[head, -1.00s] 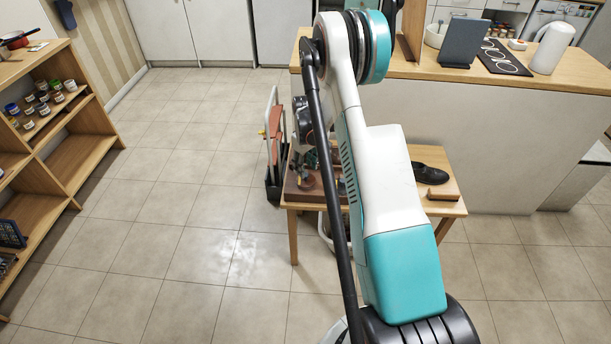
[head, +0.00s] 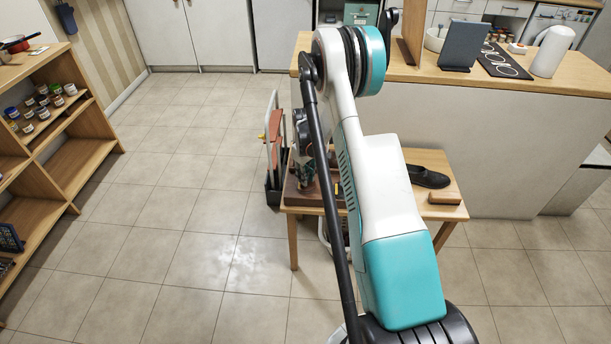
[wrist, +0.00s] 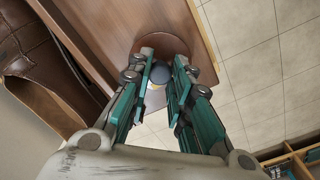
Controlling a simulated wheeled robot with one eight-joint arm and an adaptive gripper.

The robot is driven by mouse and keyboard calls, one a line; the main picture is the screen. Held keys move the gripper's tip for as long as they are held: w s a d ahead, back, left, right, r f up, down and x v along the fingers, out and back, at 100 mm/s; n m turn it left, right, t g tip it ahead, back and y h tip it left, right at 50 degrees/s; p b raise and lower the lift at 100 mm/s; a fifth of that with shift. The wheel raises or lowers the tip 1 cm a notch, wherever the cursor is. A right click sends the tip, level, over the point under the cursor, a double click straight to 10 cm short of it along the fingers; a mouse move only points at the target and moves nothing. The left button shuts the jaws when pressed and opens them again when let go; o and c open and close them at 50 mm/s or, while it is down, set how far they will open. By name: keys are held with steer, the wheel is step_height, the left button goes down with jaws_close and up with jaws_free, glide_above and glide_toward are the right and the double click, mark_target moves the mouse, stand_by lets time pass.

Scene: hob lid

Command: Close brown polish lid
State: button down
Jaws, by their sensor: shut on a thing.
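In the wrist view a round brown disc (wrist: 180,36), which looks like part of the brown polish tin, lies at the edge of a reddish-brown wooden surface. My gripper (wrist: 164,80) reaches over it, its teal-padded fingers close around a small dark round piece (wrist: 160,73). I cannot tell whether that piece belongs to the lid or the tin below. The fingers hide much of the disc, so the lid's angle is unclear. In the head view my gripper (head: 307,178) is low over the table's left end, and my arm hides most of the polish.
The small wooden table (head: 435,160) carries a dark shoe (head: 428,177) and a wooden block (head: 444,198) at right. A brown leather item (wrist: 35,65) lies left in the wrist view. Floor further left is clear.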

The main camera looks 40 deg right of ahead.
steer(key=shift+w+a+m, duration=0.1)
steer(key=shift+m, duration=0.2)
steer(key=c, duration=1.4)
jaws_free()
step_height(320, 180, up, 12)
